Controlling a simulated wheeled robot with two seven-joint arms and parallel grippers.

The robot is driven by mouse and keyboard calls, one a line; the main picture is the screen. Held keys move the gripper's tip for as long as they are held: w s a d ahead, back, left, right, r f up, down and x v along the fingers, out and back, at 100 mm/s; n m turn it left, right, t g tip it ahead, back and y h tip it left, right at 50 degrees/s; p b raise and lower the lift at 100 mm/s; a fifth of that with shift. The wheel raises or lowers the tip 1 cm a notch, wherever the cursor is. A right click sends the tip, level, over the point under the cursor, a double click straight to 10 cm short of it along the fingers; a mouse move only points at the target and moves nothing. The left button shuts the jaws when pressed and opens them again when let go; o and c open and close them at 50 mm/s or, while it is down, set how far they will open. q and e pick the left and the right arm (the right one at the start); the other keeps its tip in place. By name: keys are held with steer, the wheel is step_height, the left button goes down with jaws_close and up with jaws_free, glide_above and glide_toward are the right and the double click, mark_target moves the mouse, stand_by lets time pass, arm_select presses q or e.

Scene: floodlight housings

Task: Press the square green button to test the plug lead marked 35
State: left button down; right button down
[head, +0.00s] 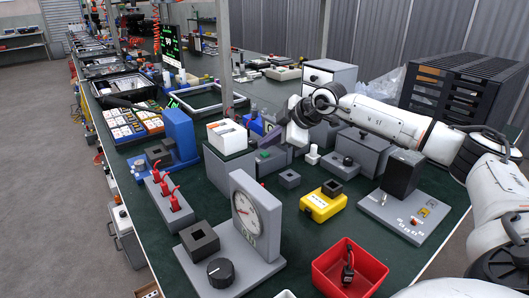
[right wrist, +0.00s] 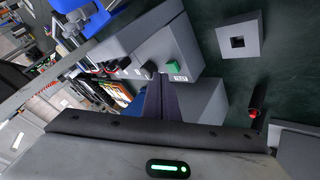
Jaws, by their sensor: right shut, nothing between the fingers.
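The square green button (head: 265,154) sits on a grey housing (head: 271,164) near the middle of the table. In the right wrist view the green button (right wrist: 174,67) is clear, with a small white label (right wrist: 180,78) beside it that I cannot read surely. My right gripper (head: 266,143) is shut and empty, its fingers pointing down close to the button. In the right wrist view its fingertips (right wrist: 159,77) appear just beside the button; I cannot tell whether they touch the housing. No plug lead marked 35 can be made out. My left gripper is not in view.
A grey box with red plugs (head: 170,195), a dial gauge (head: 247,213), a yellow block (head: 323,202) and a red bin (head: 348,270) stand nearer. A white-topped box (head: 228,137) is left of the button.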

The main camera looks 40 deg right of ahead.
mark_target(268, 157)
step_height(268, 157, up, 5)
steer(key=p, duration=0.3)
steer(key=shift+p, duration=0.4)
stand_by(0.7)
